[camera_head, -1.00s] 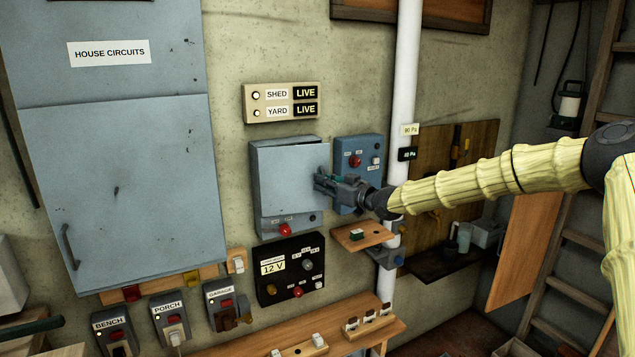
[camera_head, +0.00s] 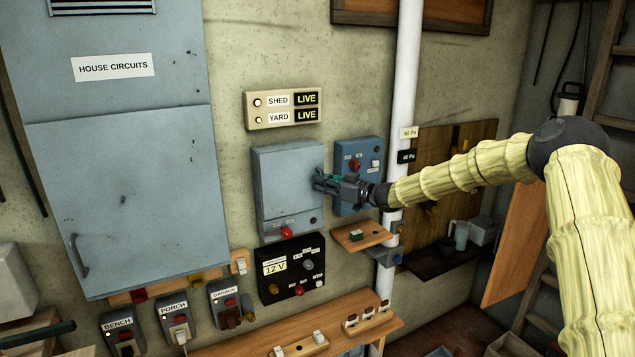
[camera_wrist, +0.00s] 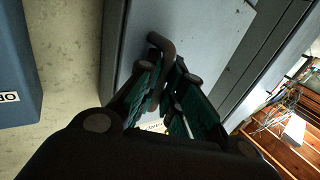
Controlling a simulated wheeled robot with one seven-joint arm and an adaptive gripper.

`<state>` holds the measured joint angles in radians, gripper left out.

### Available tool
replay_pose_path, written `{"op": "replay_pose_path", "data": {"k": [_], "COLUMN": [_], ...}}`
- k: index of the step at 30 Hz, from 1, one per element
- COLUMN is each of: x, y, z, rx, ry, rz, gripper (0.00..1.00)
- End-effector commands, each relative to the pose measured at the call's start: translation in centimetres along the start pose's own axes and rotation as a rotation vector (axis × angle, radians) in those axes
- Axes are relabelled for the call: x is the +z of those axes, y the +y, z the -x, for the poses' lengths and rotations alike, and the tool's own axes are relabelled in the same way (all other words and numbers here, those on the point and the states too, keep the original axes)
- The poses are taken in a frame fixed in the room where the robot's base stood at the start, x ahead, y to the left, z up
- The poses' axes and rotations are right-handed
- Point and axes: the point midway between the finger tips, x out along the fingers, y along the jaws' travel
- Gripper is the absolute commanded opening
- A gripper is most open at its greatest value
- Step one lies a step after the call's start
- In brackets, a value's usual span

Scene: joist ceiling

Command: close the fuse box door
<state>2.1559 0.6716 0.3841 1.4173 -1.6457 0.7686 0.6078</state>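The fuse box (camera_head: 262,222) is a small blue-grey box in the middle of the wall, with a red button below its door. Its door (camera_head: 287,178) looks flush or nearly flush with the box in the head view; I cannot tell if it is latched. My gripper (camera_head: 322,183) is at the door's right edge. In the wrist view, my gripper (camera_wrist: 165,82) has its green-padded fingers closed around the brown door handle (camera_wrist: 162,45), with the grey door (camera_wrist: 215,35) behind. The fingers hide part of the handle.
A blue switch box (camera_head: 368,150) sits close to the right of the gripper, and a white pipe (camera_head: 405,75) runs beyond it. A black 12 V panel (camera_head: 283,287) and a small wooden shelf (camera_head: 362,236) are below. The large House Circuits cabinet (camera_head: 125,170) is left.

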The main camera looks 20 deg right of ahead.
Motion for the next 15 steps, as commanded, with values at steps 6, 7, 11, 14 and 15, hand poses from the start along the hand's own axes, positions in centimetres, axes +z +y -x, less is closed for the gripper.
{"op": "replay_pose_path", "data": {"k": [6,7,11,14,15], "x": [-0.04,-0.04,-0.04,-0.08,-0.12], "y": [-0.02,-0.03,-0.03,-0.03,-0.03], "z": [-0.02,-0.02,0.02,0.44,0.76], "rx": [0.000,0.000,0.000,0.000,0.000], "ry": [0.001,0.001,0.001,0.001,0.001], "rz": [0.000,0.000,0.000,0.000,0.000], "gripper": [0.19,0.19,0.19,0.19,0.19]}}
